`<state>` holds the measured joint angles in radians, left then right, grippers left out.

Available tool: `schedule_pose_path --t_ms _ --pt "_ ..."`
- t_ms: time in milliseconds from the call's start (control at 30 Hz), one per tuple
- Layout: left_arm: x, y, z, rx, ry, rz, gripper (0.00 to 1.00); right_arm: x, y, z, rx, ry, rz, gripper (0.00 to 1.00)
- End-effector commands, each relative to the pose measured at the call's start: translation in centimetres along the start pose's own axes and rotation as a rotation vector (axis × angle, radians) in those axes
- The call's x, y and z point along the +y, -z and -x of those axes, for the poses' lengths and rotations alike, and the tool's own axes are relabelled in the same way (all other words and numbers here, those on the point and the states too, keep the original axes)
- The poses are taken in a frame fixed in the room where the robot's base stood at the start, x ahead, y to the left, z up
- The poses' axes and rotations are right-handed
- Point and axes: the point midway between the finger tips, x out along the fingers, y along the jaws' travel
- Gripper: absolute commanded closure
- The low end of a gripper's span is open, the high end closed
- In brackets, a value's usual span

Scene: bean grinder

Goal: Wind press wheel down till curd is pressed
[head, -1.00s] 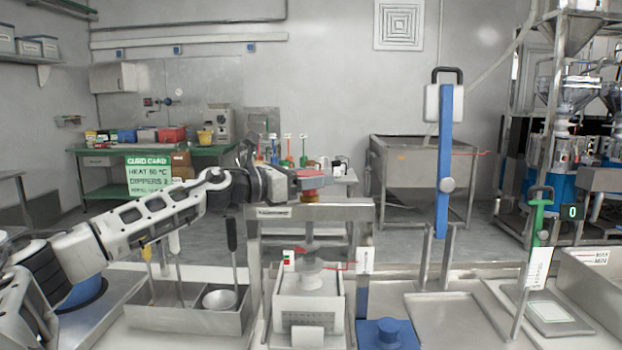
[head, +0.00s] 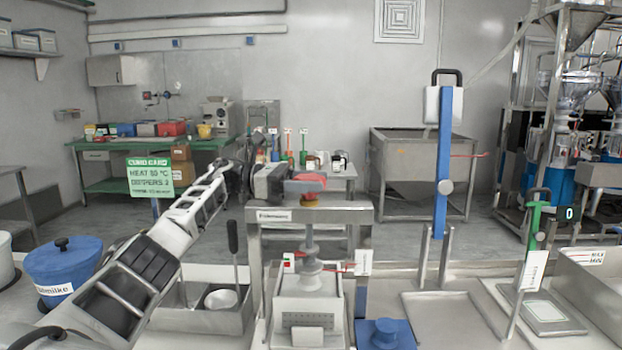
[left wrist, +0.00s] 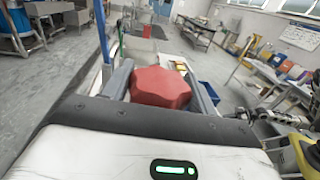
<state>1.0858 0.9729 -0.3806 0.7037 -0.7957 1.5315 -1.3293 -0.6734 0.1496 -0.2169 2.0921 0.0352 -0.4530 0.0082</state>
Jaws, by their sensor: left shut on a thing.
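The press is a grey steel frame (head: 340,216) in the middle of the head view. Its red wheel (head: 309,181) sits on top; the red lobed wheel (left wrist: 160,87) also shows large in the left wrist view. My left gripper (head: 300,186) is shut on the wheel, with a finger on each side of it. Below the crossbeam, the grey screw and plunger (head: 311,272) reach down into the white box-shaped mould (head: 308,300). The curd inside is hidden. My right gripper is not in view.
A blue-lidded pot (head: 64,262) stands at the left. A steel tray (head: 205,305) with dippers and a bowl is left of the press. A tall blue lever (head: 443,160) stands right of it. A blue block (head: 385,333) lies at the front.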

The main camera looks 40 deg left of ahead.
Motion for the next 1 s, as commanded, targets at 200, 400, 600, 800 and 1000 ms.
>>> schedule_pose_path --t_ms 200,400,600,800,1000 --pt "0.03 -0.33 0.02 -0.007 0.049 -0.003 0.65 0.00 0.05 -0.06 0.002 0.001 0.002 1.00" --pt "0.01 -0.22 0.05 -0.004 0.067 -0.002 0.65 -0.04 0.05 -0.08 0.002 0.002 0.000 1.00" --pt "0.00 -0.19 0.08 -0.003 0.071 -0.003 0.65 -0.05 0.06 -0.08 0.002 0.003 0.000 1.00" --pt "0.01 -0.19 0.08 -0.003 0.070 -0.003 0.65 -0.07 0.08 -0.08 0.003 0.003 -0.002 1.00" --pt "0.00 -0.13 0.07 -0.002 0.070 -0.002 0.20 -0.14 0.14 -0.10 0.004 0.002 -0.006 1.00"
